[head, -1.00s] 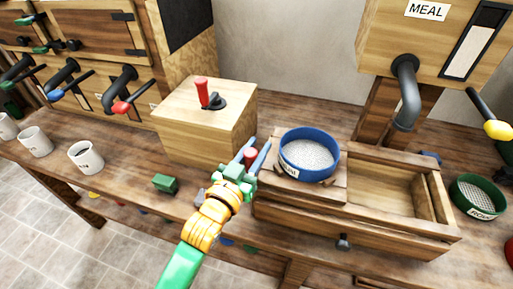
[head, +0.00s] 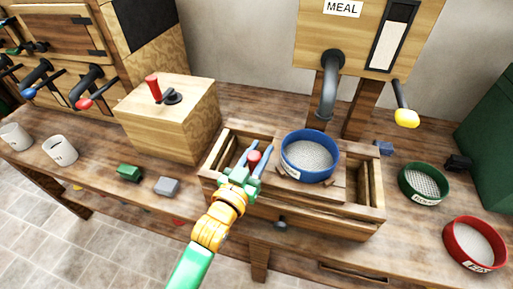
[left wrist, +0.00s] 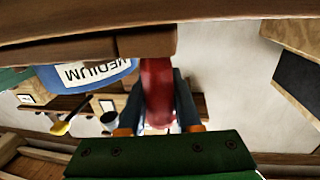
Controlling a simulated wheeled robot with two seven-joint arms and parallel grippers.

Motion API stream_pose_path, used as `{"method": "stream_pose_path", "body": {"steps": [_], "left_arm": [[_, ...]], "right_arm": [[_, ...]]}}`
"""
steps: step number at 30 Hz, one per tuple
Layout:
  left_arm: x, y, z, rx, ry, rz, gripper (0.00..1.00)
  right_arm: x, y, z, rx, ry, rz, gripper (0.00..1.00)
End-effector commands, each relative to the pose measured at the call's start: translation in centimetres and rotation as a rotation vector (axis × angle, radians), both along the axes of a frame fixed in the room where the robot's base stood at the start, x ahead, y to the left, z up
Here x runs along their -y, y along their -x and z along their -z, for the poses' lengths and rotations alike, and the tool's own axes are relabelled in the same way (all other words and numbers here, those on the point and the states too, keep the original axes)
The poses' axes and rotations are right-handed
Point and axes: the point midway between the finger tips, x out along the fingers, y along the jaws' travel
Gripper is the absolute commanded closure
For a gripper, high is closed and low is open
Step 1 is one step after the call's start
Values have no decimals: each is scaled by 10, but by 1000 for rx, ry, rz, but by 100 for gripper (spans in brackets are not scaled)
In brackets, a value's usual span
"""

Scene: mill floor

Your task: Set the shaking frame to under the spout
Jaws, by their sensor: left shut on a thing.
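The shaking frame is a wooden carriage (head: 333,189) on the long wooden box, with a blue-rimmed sieve (head: 310,156) of pale meal on it. The sieve also shows in the left wrist view (left wrist: 88,74), labelled MEDIUM. The carriage stands around the middle of the box, with open room at both ends. The grey spout (head: 329,95) hangs above and slightly behind the sieve. My left gripper (head: 256,152) is shut on the frame's red knob (head: 254,158), at the carriage's left side; the knob also shows between the fingers in the left wrist view (left wrist: 157,90). My right gripper is not in view.
A wooden block with a red lever (head: 153,88) stands left of the box. A green sieve (head: 423,184) and a red sieve (head: 474,244) lie to the right. A yellow-ended lever (head: 406,117) sticks out beside the spout. White mugs (head: 60,150) stand far left.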

Motion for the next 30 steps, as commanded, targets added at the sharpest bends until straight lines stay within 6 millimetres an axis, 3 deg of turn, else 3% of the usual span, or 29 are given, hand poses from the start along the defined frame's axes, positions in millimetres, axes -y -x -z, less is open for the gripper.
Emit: {"method": "stream_pose_path", "body": {"steps": [18, 19, 22, 30], "left_arm": [[8, 2, -4, 9, 6, 2, 100], [8, 2, -4, 9, 6, 2, 62], [8, 2, -3, 8, 5, 2, 38], [7, 3, -2, 5, 3, 1, 38]], "right_arm": [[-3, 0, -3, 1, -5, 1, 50], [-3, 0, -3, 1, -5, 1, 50], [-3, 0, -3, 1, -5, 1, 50], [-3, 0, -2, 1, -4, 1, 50]]}}
